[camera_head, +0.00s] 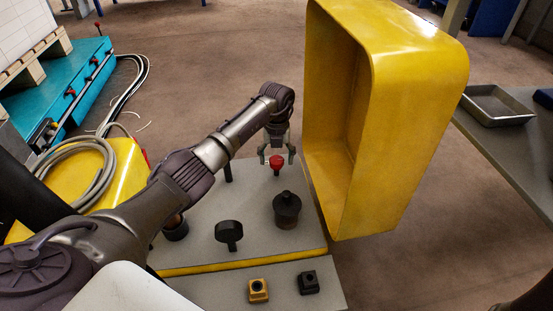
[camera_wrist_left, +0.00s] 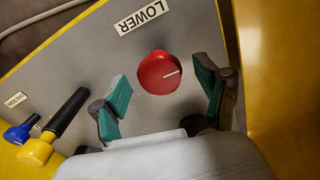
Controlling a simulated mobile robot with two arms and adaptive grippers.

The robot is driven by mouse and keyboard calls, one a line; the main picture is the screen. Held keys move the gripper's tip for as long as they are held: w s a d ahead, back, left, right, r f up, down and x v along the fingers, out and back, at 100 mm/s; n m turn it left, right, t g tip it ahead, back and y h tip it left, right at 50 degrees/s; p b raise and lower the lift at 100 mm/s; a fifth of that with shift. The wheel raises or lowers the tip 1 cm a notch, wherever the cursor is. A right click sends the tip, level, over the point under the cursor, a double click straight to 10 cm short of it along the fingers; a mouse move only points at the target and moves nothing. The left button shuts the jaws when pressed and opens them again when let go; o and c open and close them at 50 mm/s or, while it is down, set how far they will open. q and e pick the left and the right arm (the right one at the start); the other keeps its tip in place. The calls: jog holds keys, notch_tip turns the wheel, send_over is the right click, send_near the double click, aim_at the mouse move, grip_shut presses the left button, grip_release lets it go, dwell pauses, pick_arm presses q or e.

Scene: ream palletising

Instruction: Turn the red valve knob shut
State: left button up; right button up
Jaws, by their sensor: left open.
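The red valve knob (camera_head: 276,162) stands on the far part of the grey panel in the head view. In the left wrist view the round red knob (camera_wrist_left: 159,72) carries a white pointer line that points right and slightly up. My left gripper (camera_head: 277,161) is open above the knob. In the left wrist view the green-padded fingers of my left gripper (camera_wrist_left: 164,100) stand on either side of the knob, apart from it. A "LOWER" label (camera_wrist_left: 142,16) lies on the panel beyond the knob. My right gripper is not in view.
A large yellow frame (camera_head: 421,60) stands close to the right of the knob. Black knobs (camera_head: 286,209) (camera_head: 229,233) rise from the grey panel (camera_head: 262,246). A black-handled lever (camera_wrist_left: 66,113) and a blue one (camera_wrist_left: 20,130) show at left in the wrist view.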

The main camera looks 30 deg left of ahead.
pick_arm(q)
jog(key=c, duration=1.2)
jog(key=shift+o, duration=0.2)
